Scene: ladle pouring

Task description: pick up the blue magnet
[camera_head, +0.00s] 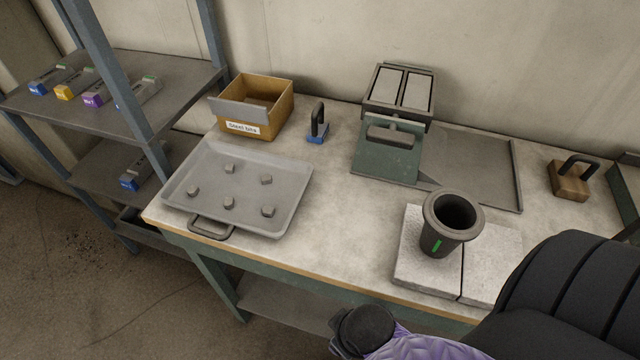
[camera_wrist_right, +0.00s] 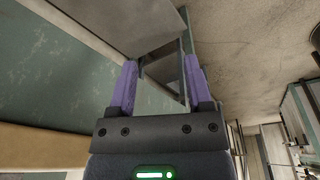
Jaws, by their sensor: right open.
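The blue magnet (camera_head: 317,137) stands upright on the workbench near the back, just right of the cardboard box. It has a blue base and a tall black handle. My right gripper (camera_wrist_right: 160,66) shows in the right wrist view with its two purple fingers apart and nothing held between them. My left gripper is in neither view.
A metal tray (camera_head: 291,203) with several grey lumps lies left on the bench (camera_head: 340,215). A cardboard box (camera_head: 276,119) stands behind it. A green machine (camera_head: 378,165), a dark crucible (camera_head: 435,243) on pale slabs and a wooden handled block (camera_head: 569,182) stand to the right.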

